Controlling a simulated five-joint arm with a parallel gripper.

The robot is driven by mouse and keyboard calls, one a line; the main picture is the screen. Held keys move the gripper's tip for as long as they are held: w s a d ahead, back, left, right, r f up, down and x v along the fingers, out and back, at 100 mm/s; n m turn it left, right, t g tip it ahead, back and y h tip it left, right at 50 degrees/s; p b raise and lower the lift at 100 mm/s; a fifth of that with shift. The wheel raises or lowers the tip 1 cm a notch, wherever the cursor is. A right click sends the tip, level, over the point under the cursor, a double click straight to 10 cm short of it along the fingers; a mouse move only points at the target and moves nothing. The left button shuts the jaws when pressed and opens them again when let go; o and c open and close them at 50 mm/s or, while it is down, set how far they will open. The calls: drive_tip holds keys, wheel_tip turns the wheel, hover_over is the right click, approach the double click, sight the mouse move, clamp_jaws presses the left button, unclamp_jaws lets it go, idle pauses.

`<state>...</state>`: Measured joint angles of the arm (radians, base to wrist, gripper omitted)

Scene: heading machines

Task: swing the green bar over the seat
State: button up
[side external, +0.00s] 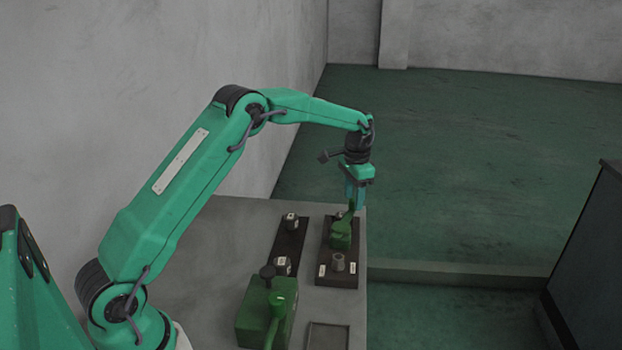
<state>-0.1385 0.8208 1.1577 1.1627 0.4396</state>
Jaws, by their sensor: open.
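A dark green bar (341,234) sits on a dark base plate (347,281) near the right edge of the grey bench. Its narrower upper end points away from the camera, up toward my gripper. A grey round seat (338,262) stands on the same plate, just nearer the camera than the bar, and its top is uncovered. My gripper (355,206) points down at the far end of the bar, open. The fingers overlap the bar's end in this view; I cannot tell whether they touch it or stand around it.
A second dark plate (290,241) with small fittings lies to the left. A green block-shaped machine (255,325) with a black knob and a curved green handle stands nearer the camera. A shallow rectangular recess (328,337) is at its right. The grey bench (235,225) is bare behind.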

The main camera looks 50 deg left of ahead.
clamp_jaws()
drive_tip(key=shift+s+a+r+n, duration=0.1)
drive_tip(key=shift+s+a+n, duration=0.45)
drive_tip(key=shift+n, duration=0.35)
drive_tip(key=shift+s+a+n, duration=0.3)
drive_tip(key=shift+a+n, duration=0.3)
drive_tip(key=shift+n, duration=0.3)
unclamp_jaws()
